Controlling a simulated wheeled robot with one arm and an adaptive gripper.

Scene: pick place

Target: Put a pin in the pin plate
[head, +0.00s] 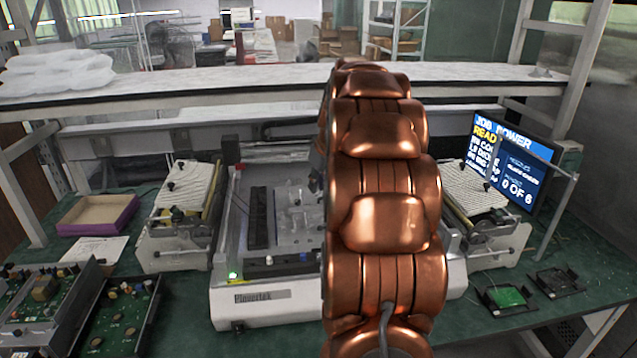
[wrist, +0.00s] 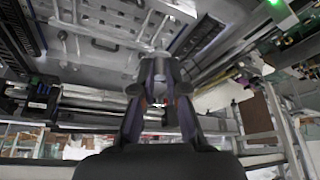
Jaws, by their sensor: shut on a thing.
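My gripper (wrist: 160,72) shows in the wrist view with its two dark fingers drawn together at the tips. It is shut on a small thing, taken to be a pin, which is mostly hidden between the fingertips. Beyond the tips is the grey metal plate (wrist: 105,42), with slots and clear bar-shaped parts; I take it to be the pin plate. In the head view this plate (head: 283,187) lies inside the white bench machine (head: 262,305). My copper-coloured arm covers the machine's right part and most of my gripper. I cannot tell whether the held thing touches the plate.
Slanted fixtures stand left (head: 178,215) and right (head: 480,205) of the machine. A monitor (head: 513,165) stands at the back right. A purple-edged tray (head: 97,214) and open circuit-board boxes (head: 120,315) are at the left. A shelf (head: 200,88) crosses behind and above the bench.

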